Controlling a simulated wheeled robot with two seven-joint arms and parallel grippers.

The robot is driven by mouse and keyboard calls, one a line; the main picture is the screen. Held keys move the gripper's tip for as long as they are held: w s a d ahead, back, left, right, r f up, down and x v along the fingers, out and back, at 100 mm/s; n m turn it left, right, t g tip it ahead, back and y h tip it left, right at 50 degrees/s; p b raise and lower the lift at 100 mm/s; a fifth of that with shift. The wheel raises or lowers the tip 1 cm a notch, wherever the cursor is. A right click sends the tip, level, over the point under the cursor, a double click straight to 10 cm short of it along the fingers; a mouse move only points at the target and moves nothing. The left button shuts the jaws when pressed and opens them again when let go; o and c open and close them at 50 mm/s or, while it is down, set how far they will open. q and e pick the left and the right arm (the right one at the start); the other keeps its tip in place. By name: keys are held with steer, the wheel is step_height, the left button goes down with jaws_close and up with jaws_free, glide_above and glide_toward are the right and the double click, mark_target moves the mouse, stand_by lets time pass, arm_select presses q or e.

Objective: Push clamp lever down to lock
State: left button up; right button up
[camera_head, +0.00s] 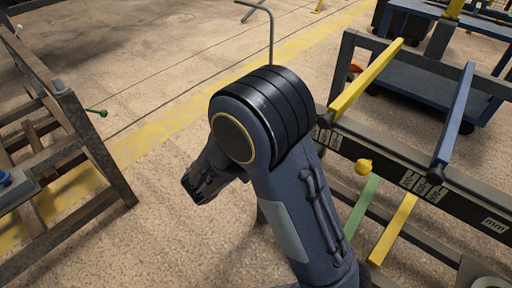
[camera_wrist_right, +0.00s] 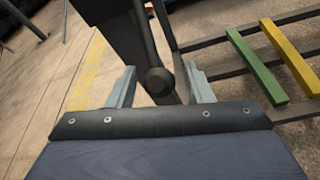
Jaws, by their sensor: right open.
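My right arm fills the middle of the head view, and its gripper fingers cannot be made out there. In the right wrist view my right gripper (camera_wrist_right: 160,90) is open, with its two grey fingers apart. A dark round knob (camera_wrist_right: 158,81) shows between the fingers in the picture, in front of a dark upright bar (camera_wrist_right: 115,35). I cannot tell whether it touches them or whether it belongs to the clamp lever. My left gripper is not in view.
A blue bar (camera_head: 455,110) and a yellow bar (camera_head: 368,78) stick out from the rack. A green bar (camera_head: 361,205) and another yellow bar (camera_head: 393,230) lie lower. A brown metal frame (camera_head: 98,150) stands at left. Floor between is clear.

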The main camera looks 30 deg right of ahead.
steer(key=p+v, duration=0.2)
steer(key=v, duration=0.5)
steer(key=shift+s+a, duration=0.2)
steer(key=shift+r, duration=0.1)
